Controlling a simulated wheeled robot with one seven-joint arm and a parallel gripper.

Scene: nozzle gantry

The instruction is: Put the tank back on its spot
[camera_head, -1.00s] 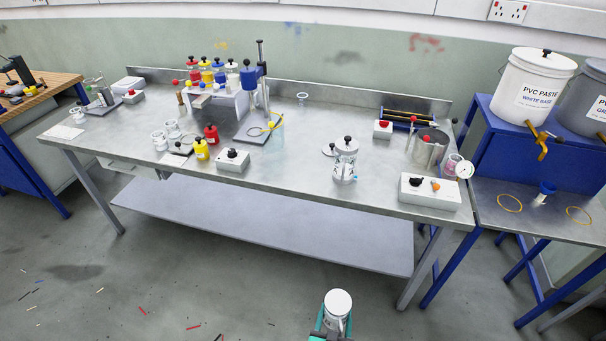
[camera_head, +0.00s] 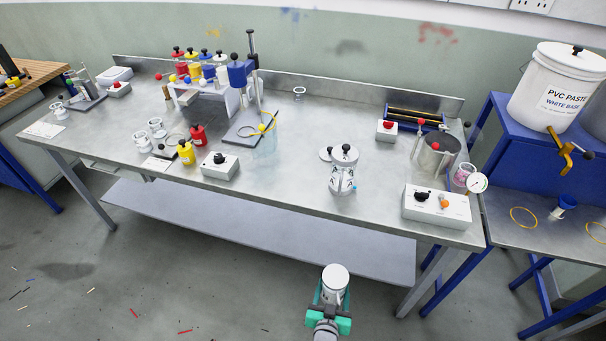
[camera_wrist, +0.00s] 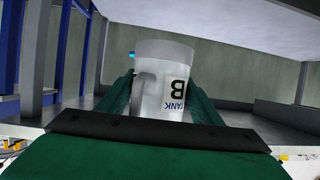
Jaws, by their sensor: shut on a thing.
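A white tank (camera_head: 335,282) with a pale round top is held low in front of the bench, above the floor. In the wrist view the tank (camera_wrist: 150,92) shows the label "TANK B" upside down. My gripper (camera_head: 333,298) has teal fingers, one on each side of the tank, and is shut on it. The tank is apart from the bench (camera_head: 300,200). Yellow rings are marked on the lower blue-framed table at the right, one at its left (camera_head: 523,217) and one at the picture's edge (camera_head: 597,231). I cannot tell which spot belongs to the tank.
A lidded clear vessel (camera_head: 343,172) stands near the bench front, with a white control box (camera_head: 436,206) to its right. A PVC paste bucket (camera_head: 553,90) with a yellow tap (camera_head: 562,150) stands above the ring table.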

